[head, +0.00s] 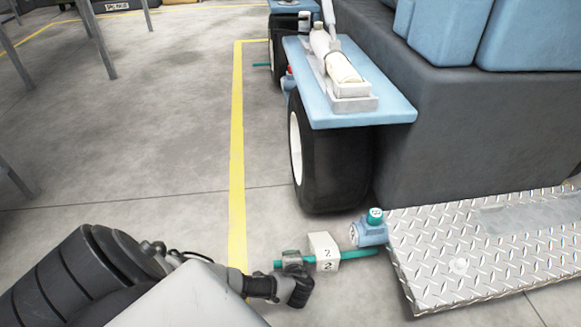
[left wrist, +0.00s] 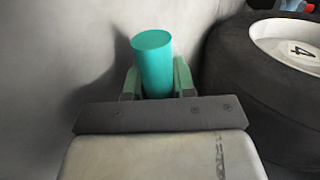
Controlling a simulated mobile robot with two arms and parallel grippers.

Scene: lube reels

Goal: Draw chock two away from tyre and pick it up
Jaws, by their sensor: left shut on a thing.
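Chock two (head: 325,250) is a white block marked 2 with a teal bar through it. It is in front of the near tyre (head: 336,165), with a strip of floor showing between them in the head view. My left gripper (head: 292,262) is shut on the left part of the teal bar. In the left wrist view the teal bar end (left wrist: 153,62) stands between the two fingers (left wrist: 155,82), and a tyre (left wrist: 250,70) with a white hub marked 4 is at the right. The chock's block is hidden there. My right gripper is not in view.
A light blue fitting with a teal cap (head: 375,216) sits just right of the chock, by a metal tread plate (head: 480,245). A blue fender (head: 350,108) overhangs the tyre. A yellow floor line (head: 237,160) runs left of the tyre; the floor beyond it is largely clear.

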